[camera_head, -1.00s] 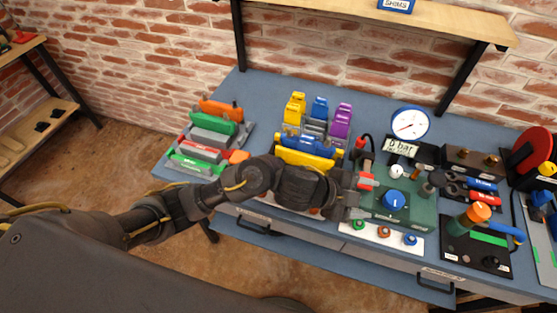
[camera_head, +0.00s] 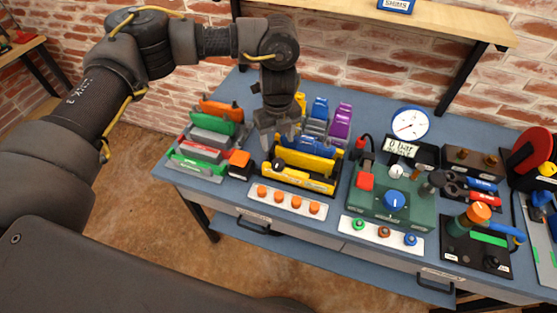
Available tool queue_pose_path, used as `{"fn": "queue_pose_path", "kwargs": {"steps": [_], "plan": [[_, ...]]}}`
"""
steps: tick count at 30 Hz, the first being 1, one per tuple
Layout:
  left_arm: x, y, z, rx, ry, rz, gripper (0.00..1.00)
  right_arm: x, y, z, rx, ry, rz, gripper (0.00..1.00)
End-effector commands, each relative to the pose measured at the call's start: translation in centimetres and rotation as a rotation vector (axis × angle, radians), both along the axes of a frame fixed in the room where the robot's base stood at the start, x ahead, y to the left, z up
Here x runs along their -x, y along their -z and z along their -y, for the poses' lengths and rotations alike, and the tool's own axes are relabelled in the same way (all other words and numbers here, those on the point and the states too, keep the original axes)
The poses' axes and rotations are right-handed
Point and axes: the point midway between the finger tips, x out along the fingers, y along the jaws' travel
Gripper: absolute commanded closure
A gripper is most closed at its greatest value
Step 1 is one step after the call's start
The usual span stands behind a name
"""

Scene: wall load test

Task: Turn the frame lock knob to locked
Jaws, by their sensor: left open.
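A yellow frame (camera_head: 300,182) stands on the blue bench, left of centre. A small dark knob (camera_head: 278,163) sits at its left front; I take it to be the frame lock knob, but its setting is too small to read. My left gripper (camera_head: 279,146) points down just above and behind this knob, its fingers apart and nothing seen between them. I cannot tell whether a fingertip touches the knob or frame. My right gripper is not in view.
A strip of orange buttons (camera_head: 287,201) lies in front. Yellow, blue and purple modules (camera_head: 341,121) stand behind. A green box with a blue knob (camera_head: 394,201) and a gauge (camera_head: 410,123) are to the right.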

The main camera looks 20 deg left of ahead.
Motion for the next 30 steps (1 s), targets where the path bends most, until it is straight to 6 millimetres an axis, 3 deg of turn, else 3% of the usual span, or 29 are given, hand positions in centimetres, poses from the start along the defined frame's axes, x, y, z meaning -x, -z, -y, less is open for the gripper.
{"fn": "queue_pose_path", "kwargs": {"steps": [15, 21, 30], "plan": [[0.1, 8.4, 0.0, 0.0, 0.0, -0.003, 0.41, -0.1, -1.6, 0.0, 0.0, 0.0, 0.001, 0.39], [0.1, 10.1, 0.1, 0.001, 0.001, 0.0, 0.41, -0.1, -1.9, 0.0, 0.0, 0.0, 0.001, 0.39], [0.0, 10.4, 0.1, 0.002, 0.001, 0.001, 0.41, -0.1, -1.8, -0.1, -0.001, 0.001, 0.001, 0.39]]}}
